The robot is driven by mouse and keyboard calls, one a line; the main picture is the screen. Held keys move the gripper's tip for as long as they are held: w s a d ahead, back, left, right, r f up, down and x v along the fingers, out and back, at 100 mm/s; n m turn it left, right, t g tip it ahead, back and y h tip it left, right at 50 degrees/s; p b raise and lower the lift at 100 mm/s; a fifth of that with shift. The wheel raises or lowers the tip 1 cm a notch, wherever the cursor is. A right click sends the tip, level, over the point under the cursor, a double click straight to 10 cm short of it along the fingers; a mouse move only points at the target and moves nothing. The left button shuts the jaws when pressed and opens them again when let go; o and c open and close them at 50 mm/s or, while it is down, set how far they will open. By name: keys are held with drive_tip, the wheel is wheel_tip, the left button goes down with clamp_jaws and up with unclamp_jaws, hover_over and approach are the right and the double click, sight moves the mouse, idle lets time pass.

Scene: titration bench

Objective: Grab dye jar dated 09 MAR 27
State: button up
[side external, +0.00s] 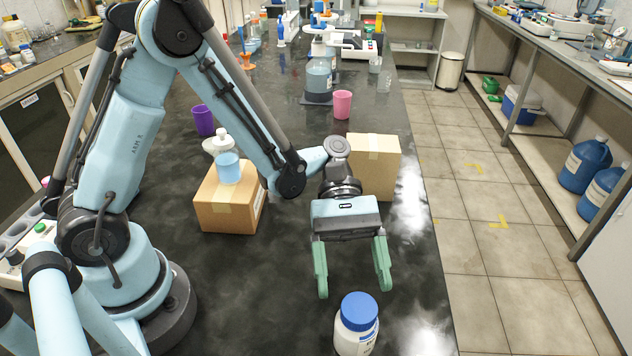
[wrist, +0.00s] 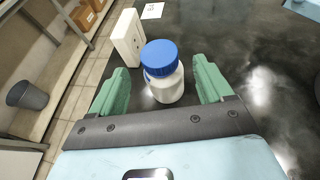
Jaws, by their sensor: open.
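A white jar with a blue screw lid (side external: 357,325) stands upright near the front of the black bench in the side view. Part of a label shows on it, but its date is too small to read. In the wrist view the jar (wrist: 163,75) sits between and beyond the fingertips. My gripper (side external: 352,282) is open, with green fingers pointing down and forward towards the jar. It also shows in the wrist view (wrist: 160,82), with one finger on each side and a gap to the jar.
A white box-like block (wrist: 128,38) stands just beyond the jar in the wrist view. Cardboard boxes (side external: 228,208) (side external: 384,172), a pink cup (side external: 342,105) and a purple cup (side external: 203,121) stand behind. The bench's right edge drops to a tiled floor.

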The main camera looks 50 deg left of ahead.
sight(362, 329)
drive_tip(key=x, duration=0.7)
drive_tip(key=shift+d, duration=0.1)
drive_tip(key=shift+c, duration=0.4)
drive_tip(key=c, duration=1.1)
drive_tip(key=shift+r, duration=0.1)
